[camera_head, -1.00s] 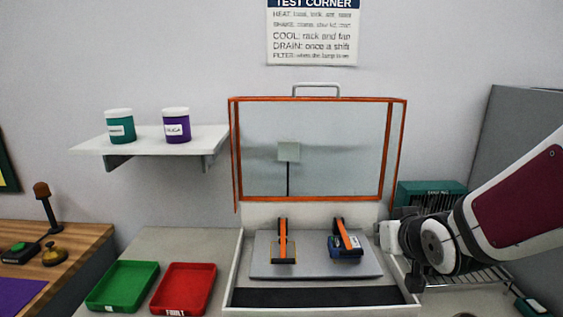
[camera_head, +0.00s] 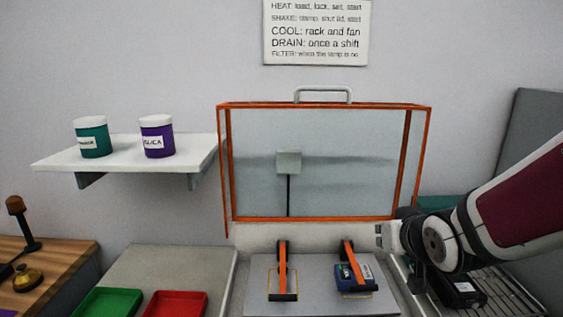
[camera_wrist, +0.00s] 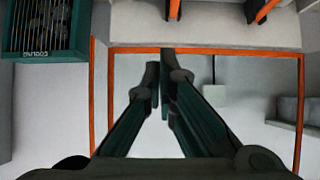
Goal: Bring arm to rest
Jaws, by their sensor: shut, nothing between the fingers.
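My gripper (camera_wrist: 161,78) shows in the wrist view with its two dark fingers together and nothing between them. In the head view my arm reaches in from the right edge, and its end is beside the right edge of the orange-framed clear lid (camera_head: 322,104). The fingertips cannot be made out there. The lid stands raised behind a grey plate. It also shows upside down in the wrist view (camera_wrist: 230,51), behind my fingers. My gripper holds no object.
The grey plate (camera_head: 322,275) bears two orange clamps, with a blue device (camera_head: 355,276) under the right one. A wire rack (camera_head: 510,295) lies below my arm, with a black device (camera_head: 462,291) on it. A green box (camera_wrist: 45,28) is close. Green (camera_head: 108,303) and red (camera_head: 176,304) trays stand left.

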